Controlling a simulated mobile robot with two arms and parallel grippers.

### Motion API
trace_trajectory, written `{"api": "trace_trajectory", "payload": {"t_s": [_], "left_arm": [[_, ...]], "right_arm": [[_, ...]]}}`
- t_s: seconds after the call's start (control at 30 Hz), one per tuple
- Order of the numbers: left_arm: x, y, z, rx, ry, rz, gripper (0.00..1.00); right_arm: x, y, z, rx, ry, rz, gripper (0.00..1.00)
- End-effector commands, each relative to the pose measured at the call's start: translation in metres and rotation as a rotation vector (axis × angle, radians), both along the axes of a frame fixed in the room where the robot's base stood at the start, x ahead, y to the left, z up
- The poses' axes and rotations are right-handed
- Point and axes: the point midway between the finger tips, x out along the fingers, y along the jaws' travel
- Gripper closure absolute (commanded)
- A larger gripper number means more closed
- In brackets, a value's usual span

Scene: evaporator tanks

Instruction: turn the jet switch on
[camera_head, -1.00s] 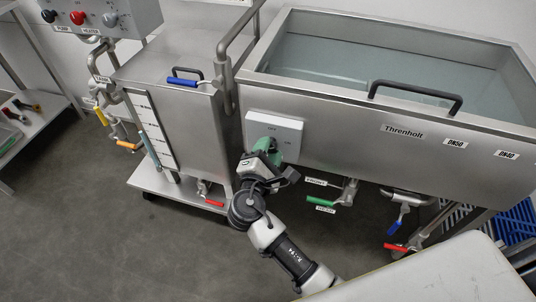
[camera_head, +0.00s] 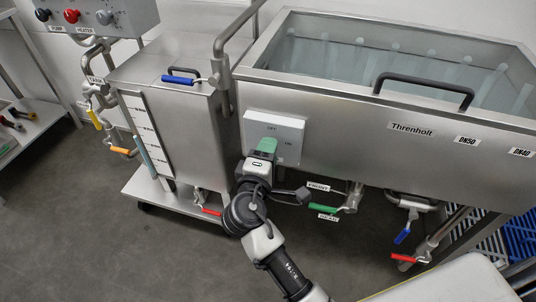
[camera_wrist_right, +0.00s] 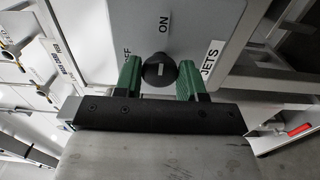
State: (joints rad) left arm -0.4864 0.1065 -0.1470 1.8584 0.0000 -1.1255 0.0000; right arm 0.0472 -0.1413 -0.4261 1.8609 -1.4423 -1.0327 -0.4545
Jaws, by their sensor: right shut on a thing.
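The jet switch is a black round knob (camera_wrist_right: 160,70) with a white mark, on a light grey box (camera_head: 289,125) at the front left of the Threnholt tank (camera_head: 350,130). OFF, ON and JETS labels show around it in the right wrist view. My right gripper (camera_head: 267,147) is shut on the knob, its green fingers (camera_wrist_right: 187,80) on either side. In the head view the gripper hides the knob. Several pale vertical streaks (camera_head: 370,55) stand in the tank's water. My left gripper is out of view.
Green (camera_head: 323,208), blue (camera_head: 402,237) and red (camera_head: 403,258) valve levers hang below. A steel cart tank (camera_head: 170,110) stands close on the left. Open floor lies at the lower left.

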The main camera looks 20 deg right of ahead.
Motion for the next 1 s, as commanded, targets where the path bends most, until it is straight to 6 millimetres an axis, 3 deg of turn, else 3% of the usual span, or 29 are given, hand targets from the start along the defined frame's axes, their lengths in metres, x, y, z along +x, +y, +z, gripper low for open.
{"api": "trace_trajectory", "payload": {"t_s": [0.47, 0.5, 0.63, 1.0], "left_arm": [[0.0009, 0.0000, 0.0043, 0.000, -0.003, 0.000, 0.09], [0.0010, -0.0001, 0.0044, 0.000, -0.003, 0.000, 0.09], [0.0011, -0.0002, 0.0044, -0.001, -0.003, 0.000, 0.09], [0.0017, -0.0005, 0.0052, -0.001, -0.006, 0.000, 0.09]], "right_arm": [[-0.0003, -0.0001, -0.0013, 0.013, -0.004, -0.001, 0.84], [-0.0003, -0.0001, -0.0013, 0.013, -0.004, -0.001, 0.55], [-0.0003, -0.0001, -0.0011, 0.012, -0.005, -0.001, 0.37], [0.0012, -0.0016, -0.0002, 0.011, -0.006, 0.000, 0.37]]}}
